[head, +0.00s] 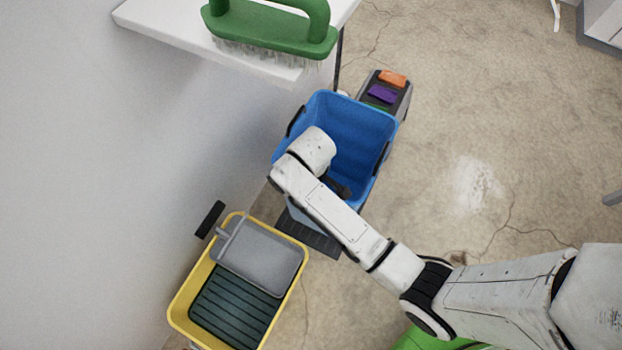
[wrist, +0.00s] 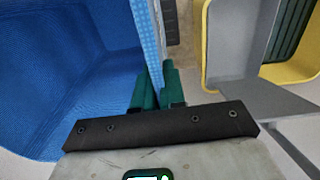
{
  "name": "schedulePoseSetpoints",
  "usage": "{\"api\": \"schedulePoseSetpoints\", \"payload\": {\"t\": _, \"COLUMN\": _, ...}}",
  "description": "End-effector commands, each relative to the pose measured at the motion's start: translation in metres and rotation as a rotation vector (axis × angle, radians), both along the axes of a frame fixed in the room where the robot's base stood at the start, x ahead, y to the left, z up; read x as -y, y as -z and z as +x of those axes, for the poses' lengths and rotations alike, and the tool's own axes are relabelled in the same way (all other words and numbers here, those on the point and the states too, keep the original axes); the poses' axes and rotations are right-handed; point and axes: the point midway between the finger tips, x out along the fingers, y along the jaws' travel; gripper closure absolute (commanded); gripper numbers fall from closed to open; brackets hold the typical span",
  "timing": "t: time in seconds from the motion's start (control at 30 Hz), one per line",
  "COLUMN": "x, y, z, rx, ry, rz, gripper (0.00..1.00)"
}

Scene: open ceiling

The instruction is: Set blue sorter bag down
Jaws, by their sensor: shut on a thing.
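The blue sorter bag (head: 358,125) is an open-topped, box-like bag with black handles, in the middle of the head view. Its blue inside also fills the left of the wrist view (wrist: 70,60). My gripper (wrist: 154,88) has green fingers, one on each side of the bag's thin wall, and is shut on it at the rim. In the head view my arm covers part of the bag's near side and most of the gripper. I cannot tell whether the bag's bottom touches the floor.
A yellow mop bucket (head: 184,300) with a grey wringer (head: 262,252) stands close by at lower left. A green brush (head: 270,30) lies on a white shelf (head: 170,28) above. A grey bin (head: 404,100) with coloured parts stands behind the bag. Floor (head: 480,140) to the right is clear.

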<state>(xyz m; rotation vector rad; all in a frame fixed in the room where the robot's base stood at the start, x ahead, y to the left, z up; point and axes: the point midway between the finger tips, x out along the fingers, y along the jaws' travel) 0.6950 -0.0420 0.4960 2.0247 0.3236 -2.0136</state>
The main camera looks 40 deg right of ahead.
Motion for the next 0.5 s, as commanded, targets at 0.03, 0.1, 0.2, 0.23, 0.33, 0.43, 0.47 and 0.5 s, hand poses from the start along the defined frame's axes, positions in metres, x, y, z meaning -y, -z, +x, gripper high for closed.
{"api": "schedulePoseSetpoints", "payload": {"t": 0.03, "x": 0.0, "y": 0.002, "z": 0.002, "rx": 0.001, "ry": 0.0, "rz": -0.001, "gripper": 1.0}}
{"api": "schedulePoseSetpoints", "payload": {"t": 0.1, "x": -0.001, "y": 0.005, "z": 0.005, "rx": 0.002, "ry": 0.0, "rz": -0.002, "gripper": 1.0}}
{"api": "schedulePoseSetpoints", "payload": {"t": 0.2, "x": -0.001, "y": 0.017, "z": 0.007, "rx": -0.001, "ry": -0.001, "rz": -0.001, "gripper": 1.0}}
{"api": "schedulePoseSetpoints", "payload": {"t": 0.23, "x": -0.001, "y": 0.021, "z": 0.007, "rx": -0.001, "ry": -0.001, "rz": -0.001, "gripper": 1.0}}
{"api": "schedulePoseSetpoints", "payload": {"t": 0.33, "x": -0.001, "y": 0.035, "z": 0.006, "rx": -0.001, "ry": 0.0, "rz": -0.001, "gripper": 1.0}}
{"api": "schedulePoseSetpoints", "payload": {"t": 0.43, "x": -0.001, "y": 0.038, "z": 0.007, "rx": 0.002, "ry": 0.0, "rz": -0.002, "gripper": 1.0}}
{"api": "schedulePoseSetpoints", "payload": {"t": 0.47, "x": -0.001, "y": 0.038, "z": 0.007, "rx": 0.003, "ry": 0.0, "rz": -0.001, "gripper": 1.0}}
{"api": "schedulePoseSetpoints", "payload": {"t": 0.5, "x": -0.001, "y": 0.037, "z": 0.007, "rx": 0.003, "ry": 0.0, "rz": -0.001, "gripper": 1.0}}
